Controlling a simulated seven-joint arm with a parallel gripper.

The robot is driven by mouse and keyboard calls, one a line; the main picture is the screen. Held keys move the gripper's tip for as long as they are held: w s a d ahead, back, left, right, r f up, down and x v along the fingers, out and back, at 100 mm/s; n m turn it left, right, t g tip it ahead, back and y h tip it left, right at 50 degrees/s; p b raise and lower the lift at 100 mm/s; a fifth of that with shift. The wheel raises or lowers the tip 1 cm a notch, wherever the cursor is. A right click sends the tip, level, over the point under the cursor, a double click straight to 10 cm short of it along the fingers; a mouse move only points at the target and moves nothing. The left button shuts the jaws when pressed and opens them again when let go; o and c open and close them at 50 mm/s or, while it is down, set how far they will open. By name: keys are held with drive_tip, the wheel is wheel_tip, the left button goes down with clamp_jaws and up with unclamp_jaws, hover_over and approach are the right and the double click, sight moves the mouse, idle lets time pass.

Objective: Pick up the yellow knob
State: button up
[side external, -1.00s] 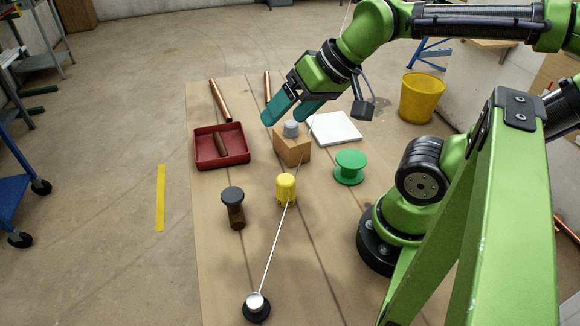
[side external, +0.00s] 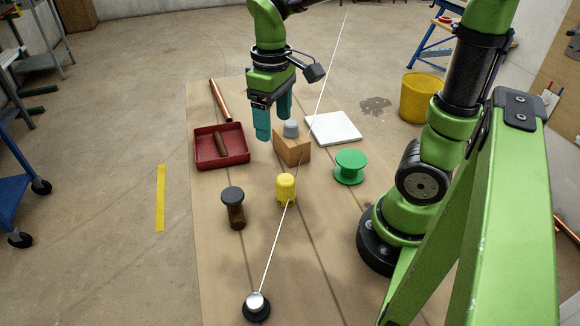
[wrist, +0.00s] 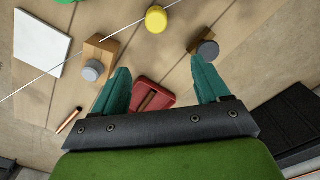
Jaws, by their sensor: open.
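The yellow knob (side external: 286,187) stands upright on the wooden table, in front of the wooden block with a grey knob in the side view. It also shows at the top of the wrist view (wrist: 156,19). My gripper (side external: 273,133) has teal fingers that point down and are apart. It is above and behind the yellow knob, beside the grey knob (side external: 291,128) on its wooden block (side external: 292,148). In the wrist view the fingers (wrist: 160,80) are empty. A thin pale line crosses in front of the yellow knob in the side view.
A red tray (side external: 221,162) holds a brown piece. A white plate (side external: 334,129) and a copper pipe (side external: 220,101) lie farther back.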

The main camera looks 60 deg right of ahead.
drive_tip(key=n+g, duration=0.1)
approach(285, 178)
drive_tip(key=shift+n, duration=0.4)
drive_tip(key=f, duration=0.5)
drive_tip(key=shift+s+d, duration=0.2)
drive_tip(key=shift+s, duration=0.05)
drive_tip(key=shift+s+a+f, duration=0.15)
drive_tip(key=shift+f, duration=1.2)
drive_tip(key=shift+s+a+f, duration=0.15)
drive_tip(key=shift+f, duration=1.2)
drive_tip(key=c, duration=1.2)
drive_tip(key=shift+r, duration=0.1)
